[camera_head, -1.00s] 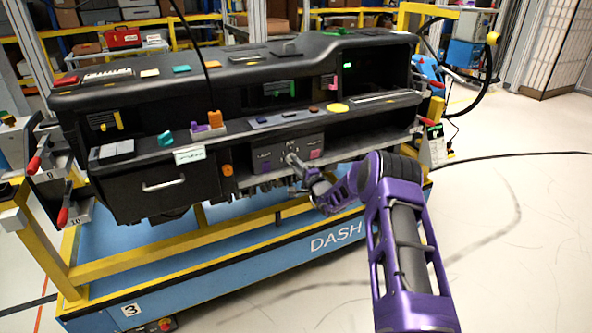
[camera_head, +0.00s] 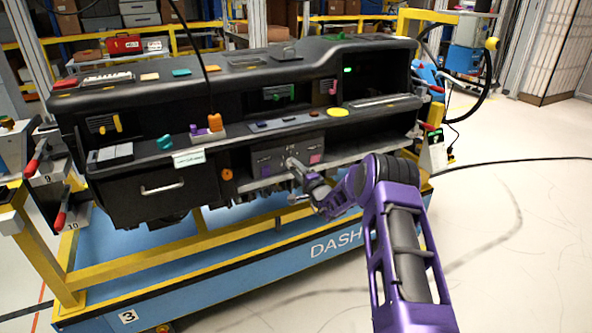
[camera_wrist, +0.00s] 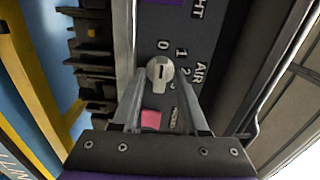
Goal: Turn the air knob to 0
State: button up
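The air knob (camera_wrist: 160,72) is a small round silver-grey knob with a dark mark on its face. It sits on a dark panel with 0, 1, 2 and a partly hidden 3 around it, beside the word AIR. I cannot tell for certain which number it points at. My gripper (camera_wrist: 160,80) is open in the wrist view, its two fingers apart on either side of the knob. I cannot tell whether they touch it. In the head view my gripper (camera_head: 292,165) is at the front of the dashboard's grey control panel (camera_head: 270,158) and hides the knob.
A pink square button (camera_wrist: 151,119) lies between the fingers, below the knob in the wrist view. The black dashboard (camera_head: 160,195) rests on a blue and yellow cart (camera_head: 235,280). A shelf ledge (camera_head: 370,145) runs close beside the panel.

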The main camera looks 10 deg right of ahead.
dwell(0.3)
jog(key=p+v, duration=0.1)
jog(key=v, duration=1.6)
jog(key=shift+s+r, duration=0.1)
jog(key=shift+s, duration=0.1)
